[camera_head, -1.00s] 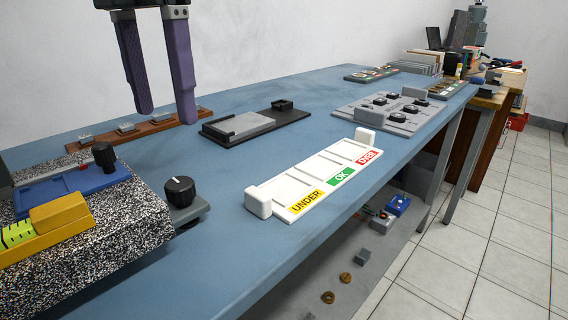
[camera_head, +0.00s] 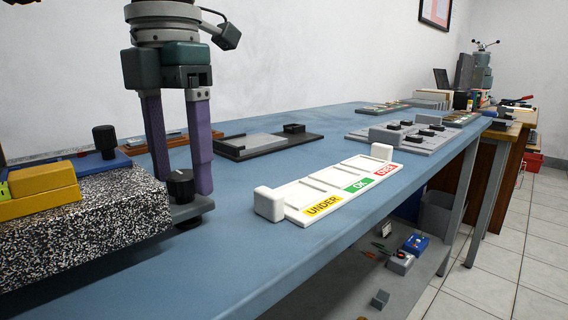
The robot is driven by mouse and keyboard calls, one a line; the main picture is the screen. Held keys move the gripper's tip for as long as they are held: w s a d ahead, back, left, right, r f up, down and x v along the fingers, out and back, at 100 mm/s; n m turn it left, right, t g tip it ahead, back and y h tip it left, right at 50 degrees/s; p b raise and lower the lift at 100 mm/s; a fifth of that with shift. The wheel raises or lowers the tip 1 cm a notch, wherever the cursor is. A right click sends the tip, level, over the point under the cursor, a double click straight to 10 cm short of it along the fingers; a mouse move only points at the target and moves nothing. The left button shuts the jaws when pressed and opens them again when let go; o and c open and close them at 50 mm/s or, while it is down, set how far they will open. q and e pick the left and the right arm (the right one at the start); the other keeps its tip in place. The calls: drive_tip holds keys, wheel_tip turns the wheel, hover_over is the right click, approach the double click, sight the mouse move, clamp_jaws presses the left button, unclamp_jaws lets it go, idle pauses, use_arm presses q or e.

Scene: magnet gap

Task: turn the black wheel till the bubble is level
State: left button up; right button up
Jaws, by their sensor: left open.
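The black wheel is a ribbed black knob (camera_head: 180,186) on a grey foot at the right end of a speckled block (camera_head: 95,220). My left gripper (camera_head: 182,184) points down with its two purple fingers apart, one on each side of the knob in the picture. I cannot tell whether the fingers touch it or stand a little behind it. On the block lies a yellow level body (camera_head: 45,180). A sliver of its yellow-green vial (camera_head: 4,189) shows at the left edge; the bubble cannot be made out. My right gripper is not in view.
A second black knob (camera_head: 104,138) stands on a blue part behind the yellow body. A white tray marked UNDER, OK and OVER (camera_head: 290,210) lies to the right. A dark grey fixture (camera_head: 262,143) lies behind it. The blue table (camera_head: 215,260) is clear in front.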

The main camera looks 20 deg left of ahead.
use_arm(q)
clamp_jaws()
idle(0.4)
drive_tip(key=shift+r+m, duration=0.1)
drive_tip(key=shift+m, duration=0.3)
drive_tip(key=m+p, duration=0.2)
drive_tip(key=m, duration=0.1)
drive_tip(key=m+p, duration=0.1)
drive_tip(key=m, duration=0.4)
drive_tip(key=shift+p, duration=0.3)
drive_tip(key=m+p, duration=0.1)
drive_tip(key=m, duration=0.4)
drive_tip(key=shift+m, duration=0.4)
drive_tip(key=m, duration=0.5)
drive_tip(key=shift+m, duration=0.3)
